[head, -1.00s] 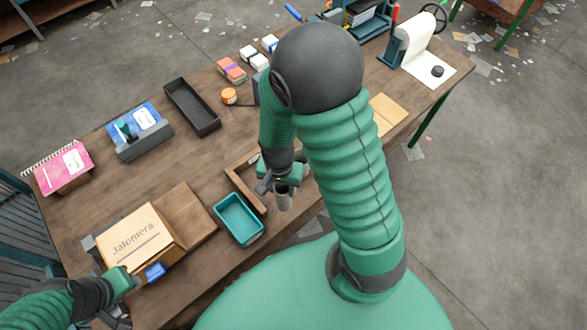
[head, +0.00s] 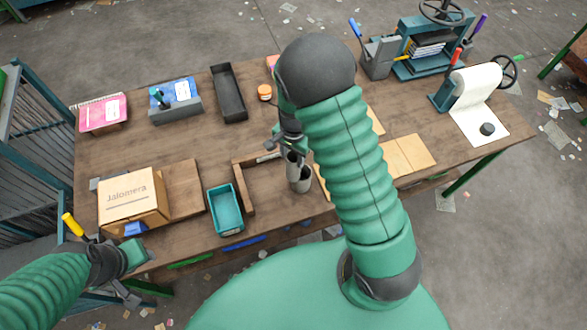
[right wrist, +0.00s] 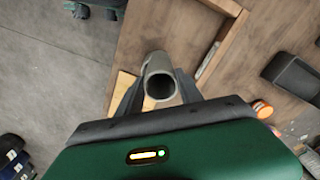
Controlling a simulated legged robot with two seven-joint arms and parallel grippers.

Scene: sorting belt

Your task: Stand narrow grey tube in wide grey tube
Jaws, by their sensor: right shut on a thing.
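My right gripper (head: 288,147) is shut on the narrow grey tube (head: 292,160) over the table's front part. In the right wrist view the tube (right wrist: 159,66) sits between the two fingers, its round open end facing the camera. The wide grey tube (head: 301,181) shows just below it in the head view, near the front edge. The two overlap in the picture; I cannot tell whether the narrow one's lower end is inside or only above. My left gripper (head: 128,288) is low at the left, off the table's front edge; its jaws are unclear.
A wooden corner frame (head: 246,190) and a teal tray (head: 225,210) lie left of the tubes. The "Jalomera" box (head: 130,200) stands farther left. A black tray (head: 229,95) and an orange jar (head: 265,92) are behind. Flat tan boards (head: 407,155) lie right, beyond my arm.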

